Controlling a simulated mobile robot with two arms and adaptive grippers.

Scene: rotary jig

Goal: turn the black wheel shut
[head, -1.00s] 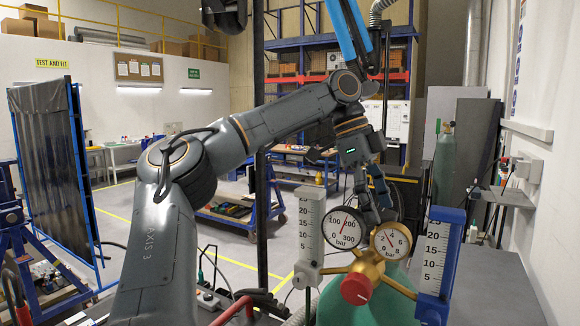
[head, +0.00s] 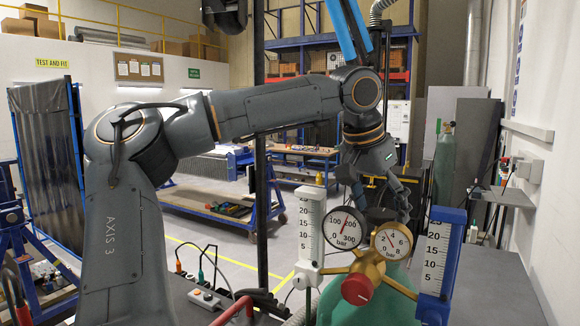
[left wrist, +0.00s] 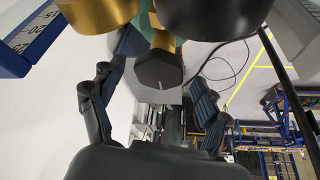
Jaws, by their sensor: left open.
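The black wheel (left wrist: 158,70) shows in the left wrist view as a dark faceted knob with a white mark, on a brass stem. It lies between the two fingers of my left gripper (left wrist: 163,82), which is open; I cannot tell whether either finger touches it. In the head view the wheel is hidden behind the gauges, and my left gripper (head: 388,203) reaches down behind them, its fingertips partly covered. The brass regulator (head: 372,268) carries two round gauges, a black-rimmed one (head: 343,227) and a brass-rimmed one (head: 391,241), and a red knob (head: 356,289) at the front. My right gripper is not in view.
A white scale column (head: 309,235) and a blue-framed scale (head: 438,252) flank the regulator. A green cylinder (head: 340,308) is below it. A grey bench top (head: 490,285) lies clear at the right. A blue cart (head: 215,207) stands behind on the floor.

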